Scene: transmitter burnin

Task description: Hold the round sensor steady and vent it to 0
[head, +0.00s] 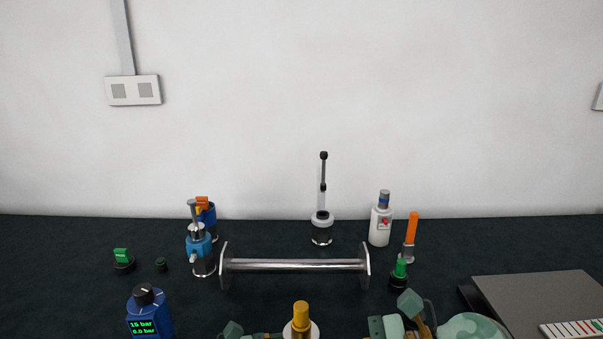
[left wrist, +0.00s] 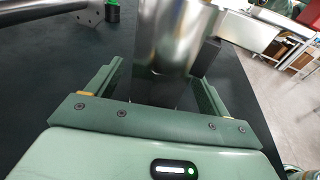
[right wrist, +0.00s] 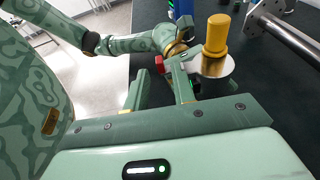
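The round sensor (head: 301,325) has a yellow cap over a wide silver body and stands at the front middle in the head view. Its yellow cap also shows in the right wrist view (right wrist: 216,35). My left gripper (left wrist: 155,85) is open, its fingers wide apart around the sensor's shiny metal body (left wrist: 172,35); contact of the pads is hard to see. My right gripper (right wrist: 160,75) is partly open and empty, to the right of the sensor in the head view. A blue gauge (head: 150,312) at front left reads 15 bar and 0.0 bar.
A metal bar on end plates (head: 295,265) lies behind the sensor. A blue pump-like device (head: 201,250), a white bottle-like device (head: 381,222) and an orange-handled tool (head: 411,235) stand farther back. A grey plate (head: 540,300) is at right.

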